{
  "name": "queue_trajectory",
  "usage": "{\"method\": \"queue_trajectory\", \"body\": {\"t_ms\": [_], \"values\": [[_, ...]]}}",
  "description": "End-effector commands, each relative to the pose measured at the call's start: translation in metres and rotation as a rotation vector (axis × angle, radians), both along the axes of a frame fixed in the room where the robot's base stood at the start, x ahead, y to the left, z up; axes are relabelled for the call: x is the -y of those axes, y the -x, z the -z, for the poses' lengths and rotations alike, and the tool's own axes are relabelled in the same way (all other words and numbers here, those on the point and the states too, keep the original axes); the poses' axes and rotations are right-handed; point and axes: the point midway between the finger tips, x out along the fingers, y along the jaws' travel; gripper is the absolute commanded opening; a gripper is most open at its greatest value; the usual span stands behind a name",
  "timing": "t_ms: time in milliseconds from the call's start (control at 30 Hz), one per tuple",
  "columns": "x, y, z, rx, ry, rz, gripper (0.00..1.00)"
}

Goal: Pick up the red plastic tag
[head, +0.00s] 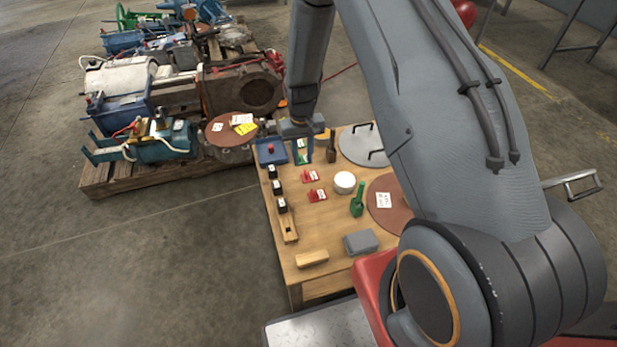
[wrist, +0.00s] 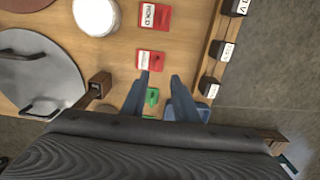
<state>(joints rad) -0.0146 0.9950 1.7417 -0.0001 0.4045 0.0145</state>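Two red tags with white labels lie flat on the wooden table. The nearer one to my gripper shows in the head view (head: 310,177) and in the wrist view (wrist: 150,62). The other red tag (head: 317,195) lies farther off; its label in the wrist view (wrist: 154,18) seems to read HOLD. My gripper (wrist: 160,75) is open, with its fingertips beside and just short of the nearer red tag; nothing is held. It also shows in the head view (head: 302,158), over a green tag (wrist: 152,97) that lies between the fingers. Height above the table is hard to tell.
A blue tray (head: 270,150) and a row of black-topped blocks (head: 277,187) lie to the tags' left. A white round piece (head: 345,182), a green tool (head: 357,203), a brown stamp-like block (head: 331,147) and a grey lid (head: 361,143) lie to their right.

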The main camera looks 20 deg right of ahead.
Motion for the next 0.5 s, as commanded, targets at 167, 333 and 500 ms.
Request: {"method": "queue_trajectory", "body": {"t_ms": [167,333,500], "values": [[0.003,0.004,0.018,-0.002,0.0,0.001,0.27],[0.008,0.009,0.043,-0.003,0.0,0.001,0.27],[0.008,0.007,0.057,0.0,0.0,0.0,0.27]]}}
